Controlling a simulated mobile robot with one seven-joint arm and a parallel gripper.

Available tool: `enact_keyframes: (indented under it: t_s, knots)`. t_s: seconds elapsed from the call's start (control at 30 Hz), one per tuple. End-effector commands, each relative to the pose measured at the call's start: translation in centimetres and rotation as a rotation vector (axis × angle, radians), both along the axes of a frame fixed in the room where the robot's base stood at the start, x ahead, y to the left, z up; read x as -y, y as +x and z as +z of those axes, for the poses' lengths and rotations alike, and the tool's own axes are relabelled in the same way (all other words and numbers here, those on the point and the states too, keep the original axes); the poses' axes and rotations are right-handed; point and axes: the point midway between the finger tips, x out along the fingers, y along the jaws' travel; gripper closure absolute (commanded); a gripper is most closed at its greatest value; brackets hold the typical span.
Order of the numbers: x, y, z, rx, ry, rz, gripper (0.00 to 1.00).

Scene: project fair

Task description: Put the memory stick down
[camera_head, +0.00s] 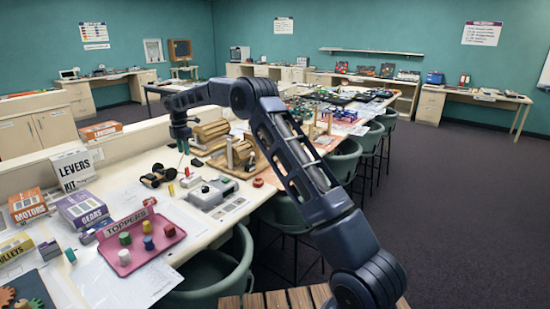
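My gripper (183,146) hangs pointing down at the end of my arm, above the long cream table (108,178), near its back ledge. Its fingers are small and dark here, so I cannot tell whether they are open or shut. I cannot make out a memory stick in or below the fingers. A small black wheeled model (158,176) lies on the table just in front of and left of the gripper.
A pink tray (124,268) labelled TOPPERS holds several coloured pieces. Kit boxes (82,209) stand at left. A grey device (212,193) and a wooden model (238,158) crowd the table near my gripper. Green chairs (215,278) line its right edge; dark floor (450,210) is clear.

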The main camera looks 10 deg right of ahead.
Motion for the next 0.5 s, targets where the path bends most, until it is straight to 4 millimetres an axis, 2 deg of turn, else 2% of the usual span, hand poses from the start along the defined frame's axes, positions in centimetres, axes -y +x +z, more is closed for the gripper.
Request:
enact_keyframes:
  t_s: [0.17, 0.27, 0.5]
  knots:
    - [1.6, -0.2, 1.8, 0.012, 0.004, -0.050, 0.66]
    - [4.0, -0.9, 4.2, 0.028, 0.008, -0.126, 0.66]
    - [11.4, -3.6, 10.6, 0.070, 0.025, -0.371, 0.66]
